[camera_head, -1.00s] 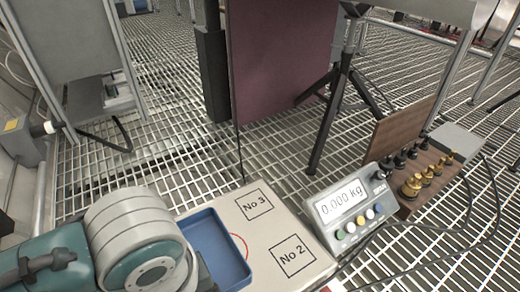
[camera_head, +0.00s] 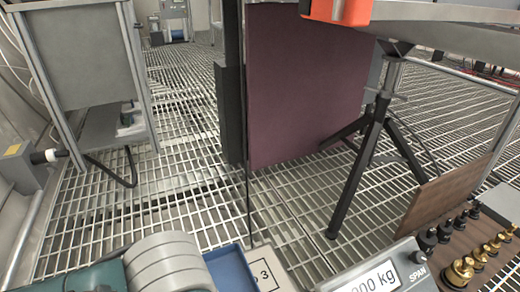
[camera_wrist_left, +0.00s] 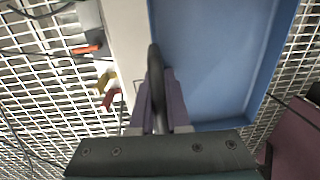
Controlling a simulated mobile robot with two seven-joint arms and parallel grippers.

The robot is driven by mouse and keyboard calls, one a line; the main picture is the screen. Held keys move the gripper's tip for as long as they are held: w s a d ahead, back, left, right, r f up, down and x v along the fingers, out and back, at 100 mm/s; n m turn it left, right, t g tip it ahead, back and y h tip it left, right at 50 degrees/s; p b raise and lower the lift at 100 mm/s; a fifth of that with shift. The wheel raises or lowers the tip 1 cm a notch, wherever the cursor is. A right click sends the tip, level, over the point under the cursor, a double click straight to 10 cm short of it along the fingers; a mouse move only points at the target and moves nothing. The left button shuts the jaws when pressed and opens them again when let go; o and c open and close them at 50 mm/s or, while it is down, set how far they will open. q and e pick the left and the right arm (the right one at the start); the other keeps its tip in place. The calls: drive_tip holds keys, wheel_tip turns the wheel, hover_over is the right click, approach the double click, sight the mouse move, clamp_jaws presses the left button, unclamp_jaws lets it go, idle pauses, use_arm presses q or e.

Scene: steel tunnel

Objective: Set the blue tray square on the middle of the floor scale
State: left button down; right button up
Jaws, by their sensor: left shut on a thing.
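The blue tray (camera_head: 232,268) shows at the bottom edge of the head view, mostly cut off. It lies over the left side of the floor scale's pale platform (camera_head: 268,262), whose visible corner shows part of a marked square with a 3. The scale's display (camera_head: 376,278) is partly cut off and reads "00 kg" at its end. In the left wrist view the tray (camera_wrist_left: 215,55) fills the upper right, with a pale platform strip (camera_wrist_left: 127,45) beside it. My right gripper is out of view.
Brass and black weights (camera_head: 470,262) stand right of the display beside a brown board (camera_head: 450,195). A black tripod stand (camera_head: 365,160) and a dark purple panel (camera_head: 300,85) stand behind. Open grating floor (camera_head: 170,210) lies left of the panel.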

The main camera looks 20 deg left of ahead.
use_arm(q)
drive_tip(key=f+b, duration=0.2)
drive_tip(key=f, duration=0.2)
drive_tip(key=f+b, duration=0.3)
drive_tip(key=f, duration=0.1)
drive_tip(key=f+b, duration=0.3)
drive_tip(key=f, duration=0.1)
drive_tip(key=shift+s, duration=0.25)
drive_tip(key=shift+s+f, duration=0.1)
drive_tip(key=shift+f, duration=0.1)
wheel_tip(320, 180, down, 4)
drive_tip(key=b, duration=0.4)
drive_tip(key=shift+f, duration=0.1)
drive_tip(key=shift+r, duration=0.2)
drive_tip(key=shift+f, duration=0.15)
drive_tip(key=c, duration=0.9)
unclamp_jaws()
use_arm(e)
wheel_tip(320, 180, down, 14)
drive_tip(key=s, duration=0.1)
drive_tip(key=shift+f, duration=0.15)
